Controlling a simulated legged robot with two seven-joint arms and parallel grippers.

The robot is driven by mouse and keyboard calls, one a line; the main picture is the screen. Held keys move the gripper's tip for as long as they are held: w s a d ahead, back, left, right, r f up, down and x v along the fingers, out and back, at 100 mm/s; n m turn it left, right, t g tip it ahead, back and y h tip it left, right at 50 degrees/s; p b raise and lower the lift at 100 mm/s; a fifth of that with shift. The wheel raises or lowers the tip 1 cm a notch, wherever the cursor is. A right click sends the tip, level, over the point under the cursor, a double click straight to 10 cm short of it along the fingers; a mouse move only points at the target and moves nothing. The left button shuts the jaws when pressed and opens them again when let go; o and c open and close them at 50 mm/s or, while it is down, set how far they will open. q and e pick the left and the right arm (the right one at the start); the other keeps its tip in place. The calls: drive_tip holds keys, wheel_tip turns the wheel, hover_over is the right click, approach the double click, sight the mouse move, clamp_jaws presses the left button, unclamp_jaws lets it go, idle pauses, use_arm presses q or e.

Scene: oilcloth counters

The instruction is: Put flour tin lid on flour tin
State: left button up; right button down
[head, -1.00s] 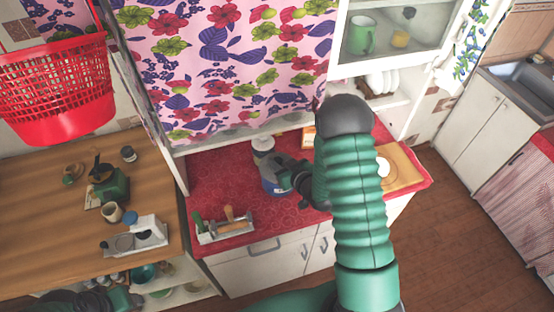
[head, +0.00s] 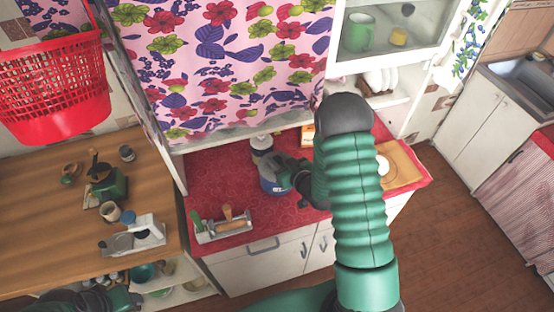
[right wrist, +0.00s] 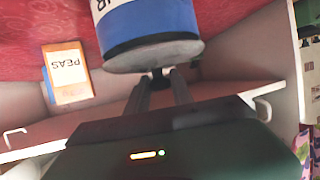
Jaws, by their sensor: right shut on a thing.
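The flour tin (right wrist: 150,18) is white and blue, with part of its lettering showing in the right wrist view. It stands on the red counter in the head view (head: 272,184). A grey disc, which looks like the flour tin lid (right wrist: 150,57), lies at the tin's top end, with a small dark knob. I cannot tell whether it is fully seated. My right gripper (right wrist: 160,84) is shut on the knob; in the head view it (head: 291,173) is at the tin's right side. My left arm shows at the lower left; its fingers cannot be made out.
A second tin (head: 262,144) stands close behind the flour tin. A peas box (right wrist: 67,70) is nearby. A rack with a rolling pin (head: 224,226) is at the counter's front left, and a wooden board (head: 402,172) at the right. A cabinet and curtain (head: 225,70) rise behind.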

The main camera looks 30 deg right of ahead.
drive_tip(key=shift+d+f+b, duration=0.2)
drive_tip(key=shift+f+b, duration=0.15)
drive_tip(key=shift+f, duration=0.05)
drive_tip(key=c, duration=1)
unclamp_jaws()
drive_tip(key=shift+a, duration=0.1)
drive_tip(key=shift+c, duration=0.2)
wheel_tip(320, 180, up, 6)
drive_tip(key=p, duration=0.4)
drive_tip(key=shift+r+p, duration=0.15)
drive_tip(key=shift+p, duration=0.15)
